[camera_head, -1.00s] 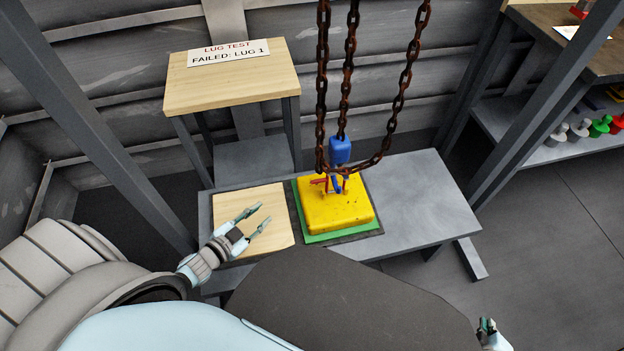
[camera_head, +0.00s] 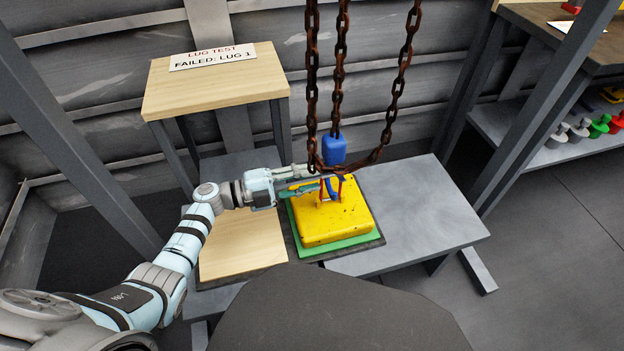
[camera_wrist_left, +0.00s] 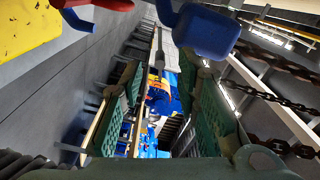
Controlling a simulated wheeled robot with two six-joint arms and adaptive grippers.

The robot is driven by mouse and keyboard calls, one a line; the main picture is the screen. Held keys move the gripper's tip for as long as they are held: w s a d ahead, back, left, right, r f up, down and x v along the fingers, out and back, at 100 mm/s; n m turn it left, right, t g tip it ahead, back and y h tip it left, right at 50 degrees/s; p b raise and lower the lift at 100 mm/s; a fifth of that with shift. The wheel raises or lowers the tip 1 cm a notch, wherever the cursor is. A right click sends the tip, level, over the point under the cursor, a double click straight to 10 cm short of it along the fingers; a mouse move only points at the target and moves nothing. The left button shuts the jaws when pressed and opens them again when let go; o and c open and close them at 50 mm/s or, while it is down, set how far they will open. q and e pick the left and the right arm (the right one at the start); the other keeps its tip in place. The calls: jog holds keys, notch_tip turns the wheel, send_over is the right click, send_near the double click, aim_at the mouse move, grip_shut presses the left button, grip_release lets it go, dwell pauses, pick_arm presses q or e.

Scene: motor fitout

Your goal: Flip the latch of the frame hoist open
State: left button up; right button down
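The frame hoist's blue hook block (camera_head: 333,150) hangs from rusty chains above a yellow block (camera_head: 330,222). Its blue hook is down at small red parts (camera_head: 340,184) on top of the yellow block; I cannot tell which part is the latch. My left gripper (camera_head: 314,179) is open, its fingers pointing right, close to the hook's left side. In the left wrist view, the hook block (camera_wrist_left: 207,32) is at the top, beyond the open fingers, with nothing between their green pads. A red piece (camera_wrist_left: 105,4) shows at the top left edge. My right gripper is out of view.
The yellow block stands on a green mat (camera_head: 365,238) on a grey bench (camera_head: 430,215). A wooden board (camera_head: 240,250) lies left of it. A wooden stand (camera_head: 215,85) with a "LUG TEST FAILED: LUG 1" sign is behind. The rusty chains (camera_head: 338,75) hang in front of the wall.

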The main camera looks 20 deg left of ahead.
pick_arm(q)
jog(key=shift+x, duration=0.8)
grip_shut()
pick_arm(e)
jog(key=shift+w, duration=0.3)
pick_arm(q)
jog(key=n+p, duration=0.2)
jog(key=n, duration=0.1)
jog(key=shift+w+a+r, duration=0.15)
jog(key=shift+r, duration=0.25)
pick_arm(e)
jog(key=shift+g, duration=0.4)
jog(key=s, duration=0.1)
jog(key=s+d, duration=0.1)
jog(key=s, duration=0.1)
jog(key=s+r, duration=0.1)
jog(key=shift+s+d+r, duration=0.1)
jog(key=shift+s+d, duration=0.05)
pick_arm(q)
grip_release()
